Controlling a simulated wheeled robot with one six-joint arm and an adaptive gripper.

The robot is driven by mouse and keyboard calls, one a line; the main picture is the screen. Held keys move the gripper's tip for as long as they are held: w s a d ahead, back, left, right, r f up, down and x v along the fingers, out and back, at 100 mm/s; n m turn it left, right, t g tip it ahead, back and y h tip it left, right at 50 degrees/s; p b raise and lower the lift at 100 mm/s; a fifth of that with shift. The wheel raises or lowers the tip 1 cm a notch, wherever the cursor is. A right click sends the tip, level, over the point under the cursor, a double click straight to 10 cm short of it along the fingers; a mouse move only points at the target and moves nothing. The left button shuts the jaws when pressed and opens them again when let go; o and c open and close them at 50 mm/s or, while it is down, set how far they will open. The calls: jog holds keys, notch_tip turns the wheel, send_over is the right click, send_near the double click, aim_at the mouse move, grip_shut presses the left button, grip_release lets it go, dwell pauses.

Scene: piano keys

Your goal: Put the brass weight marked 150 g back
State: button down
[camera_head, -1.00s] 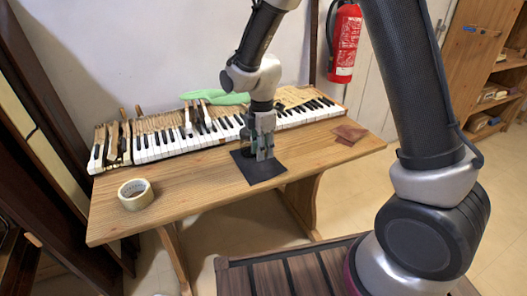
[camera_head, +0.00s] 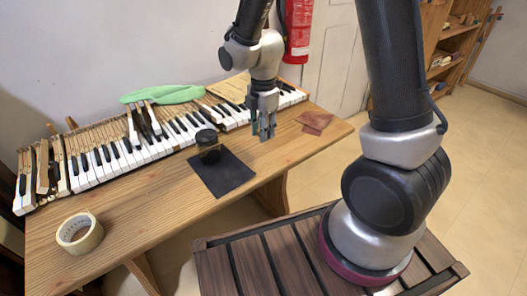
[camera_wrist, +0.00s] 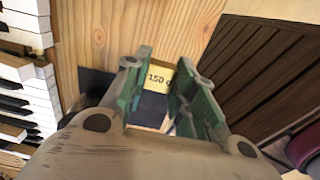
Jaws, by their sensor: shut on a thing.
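The brass weight (camera_wrist: 158,80) shows in the wrist view as a yellow face marked 150 g between my fingertips. My gripper (camera_wrist: 158,69), with green-grey fingers, is shut on it. In the head view my gripper (camera_head: 265,131) is right of the black mat (camera_head: 228,180), apart from it, and its fingers hide the weight. A dark round object (camera_head: 208,146) stands on the mat's back part.
The mat lies on the wooden table (camera_head: 160,212). Behind are piano keys (camera_head: 150,150), some raised or loose, and a green cloth (camera_head: 165,94). A tape roll (camera_head: 80,233) is at left, brown patches (camera_head: 314,121) at right. Table front is mostly clear.

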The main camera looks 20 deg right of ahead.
aim_at(263, 158)
notch_tip(263, 158, down, 9)
jog(key=shift+r, duration=0.15)
dwell(0.4)
jog(key=c, duration=1.2)
grip_release()
jog(key=shift+o, duration=0.2)
